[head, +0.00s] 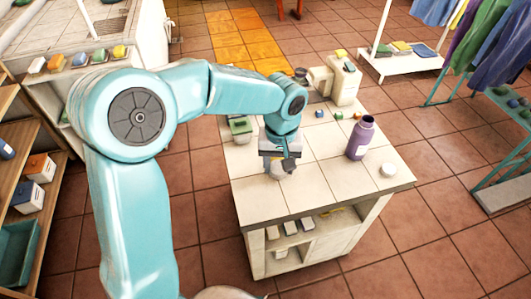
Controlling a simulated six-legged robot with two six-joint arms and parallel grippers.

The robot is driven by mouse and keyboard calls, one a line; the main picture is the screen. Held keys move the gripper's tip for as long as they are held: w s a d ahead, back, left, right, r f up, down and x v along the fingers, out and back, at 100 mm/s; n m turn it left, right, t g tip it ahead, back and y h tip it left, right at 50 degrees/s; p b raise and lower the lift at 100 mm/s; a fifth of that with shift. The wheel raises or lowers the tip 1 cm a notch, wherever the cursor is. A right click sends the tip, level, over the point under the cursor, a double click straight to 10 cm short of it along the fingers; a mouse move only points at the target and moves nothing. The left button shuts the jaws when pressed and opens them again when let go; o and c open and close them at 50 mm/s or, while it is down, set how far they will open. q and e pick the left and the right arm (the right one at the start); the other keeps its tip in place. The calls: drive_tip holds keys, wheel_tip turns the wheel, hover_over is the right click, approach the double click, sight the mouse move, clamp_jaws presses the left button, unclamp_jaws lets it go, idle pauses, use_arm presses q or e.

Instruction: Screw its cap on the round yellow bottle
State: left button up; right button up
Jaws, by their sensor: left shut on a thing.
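My left gripper (280,160) is low over the near left part of the tiled table (340,182). It is shut on a small whitish thing (284,171), mostly hidden by the jaws; I cannot tell whether this is a cap or part of a bottle. No round yellow bottle can be made out. My right gripper is not in view.
A cream appliance (343,80) stands at the table's back. A green-topped box (240,128) is at its left edge, and small coloured blocks (320,114) lie behind the bottle. The table's front is clear. Shelves (32,175) stand at left, hanging clothes (488,45) at right.

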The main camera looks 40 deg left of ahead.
use_arm(q)
drive_tip(key=d+f+m, duration=0.2)
drive_tip(key=m, duration=0.1)
drive_tip(key=w+d+f+m, duration=0.1)
drive_tip(key=d+f+m, duration=0.1)
drive_tip(key=m, duration=0.1)
drive_tip(key=shift+w, duration=0.15)
drive_tip(key=shift+f, duration=0.1)
drive_tip(key=shift+a, duration=0.1)
